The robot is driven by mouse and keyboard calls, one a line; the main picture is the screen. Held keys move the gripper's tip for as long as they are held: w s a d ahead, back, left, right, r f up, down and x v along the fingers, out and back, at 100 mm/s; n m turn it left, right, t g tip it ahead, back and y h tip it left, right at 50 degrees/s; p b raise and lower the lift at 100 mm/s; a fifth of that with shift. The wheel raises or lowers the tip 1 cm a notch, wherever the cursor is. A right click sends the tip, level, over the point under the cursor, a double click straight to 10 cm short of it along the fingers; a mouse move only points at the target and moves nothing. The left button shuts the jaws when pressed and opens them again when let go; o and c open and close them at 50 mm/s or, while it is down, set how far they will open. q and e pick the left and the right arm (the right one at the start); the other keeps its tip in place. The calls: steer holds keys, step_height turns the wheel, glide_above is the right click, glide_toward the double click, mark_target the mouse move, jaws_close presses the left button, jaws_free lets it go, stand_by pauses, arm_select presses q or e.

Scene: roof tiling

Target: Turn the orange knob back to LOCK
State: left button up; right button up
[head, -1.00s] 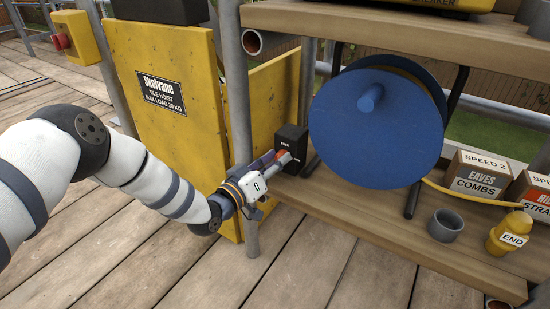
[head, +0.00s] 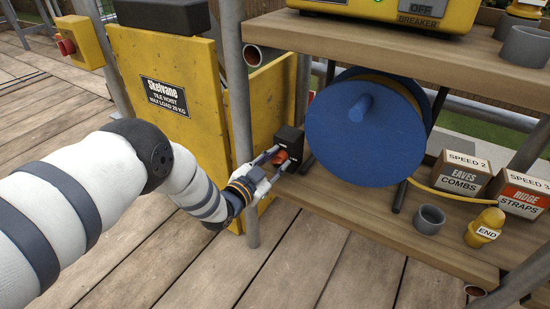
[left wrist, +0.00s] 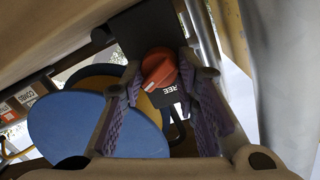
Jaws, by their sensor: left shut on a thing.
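The orange knob (head: 280,157) sits on the front of a black box (head: 290,138) at the left end of the lower shelf. In the left wrist view the knob (left wrist: 159,67) is between my two fingers, and a white mark shows on its lower edge. White letters, FREE, show on the black face beside it. My left gripper (head: 272,162) reaches in from the left and is shut on the knob, one finger on each side. In the left wrist view its padded fingers (left wrist: 162,80) flank the knob. The LOCK lettering is not readable. My right gripper is out of view.
A blue reel (head: 350,140) stands just right of the box. A grey post (head: 240,120) and the yellow hoist panel (head: 165,90) are close by my left wrist. A grey cup (head: 429,219) and a yellow END piece (head: 485,228) are at the shelf's right.

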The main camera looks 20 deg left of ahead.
arm_select(q)
steer(key=shift+m+y+p, duration=0.3)
steer(key=shift+m+p, duration=0.15)
steer(key=shift+m, duration=1.45)
steer(key=o, duration=1.2)
steer(key=shift+c, duration=0.2)
steer(key=v, duration=1.2)
steer(key=shift+f, duration=0.1)
